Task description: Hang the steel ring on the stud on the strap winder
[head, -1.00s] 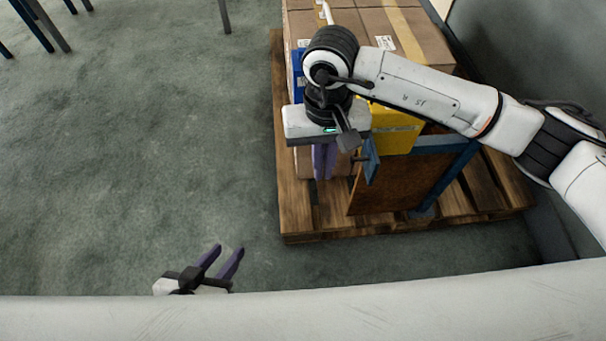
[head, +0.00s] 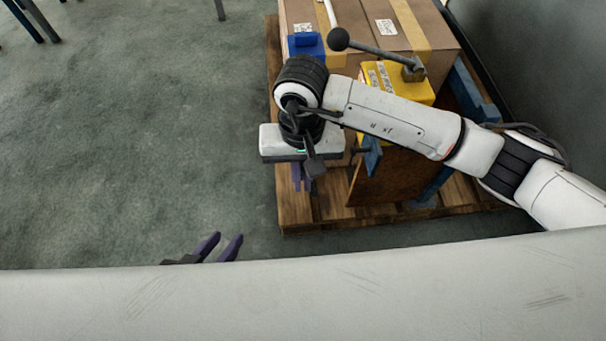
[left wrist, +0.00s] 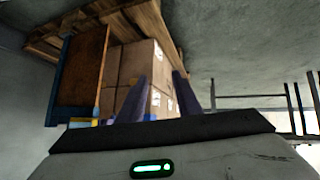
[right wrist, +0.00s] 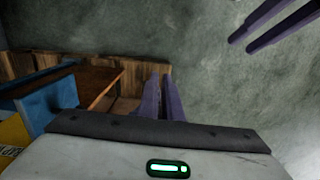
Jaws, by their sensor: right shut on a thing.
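The yellow strap winder (head: 405,88) stands on the pallet, with a grey lever and black ball knob on top. A small blue plate (head: 372,157) with a short dark stud (head: 359,151) sticks out on its near side. My right gripper (head: 302,178) points down just left of the stud, apart from it. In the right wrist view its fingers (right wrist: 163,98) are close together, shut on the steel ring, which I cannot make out. My left gripper (head: 221,248) is open and empty, low in the head view; its spread fingers (left wrist: 160,95) show in the left wrist view.
Cardboard boxes (head: 425,25) and a blue item (head: 306,45) are on the wooden pallet (head: 300,217). A brown panel (head: 395,180) with a blue frame stands near the pallet's front edge. Open carpet (head: 130,150) lies to the left; a grey wall is at right.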

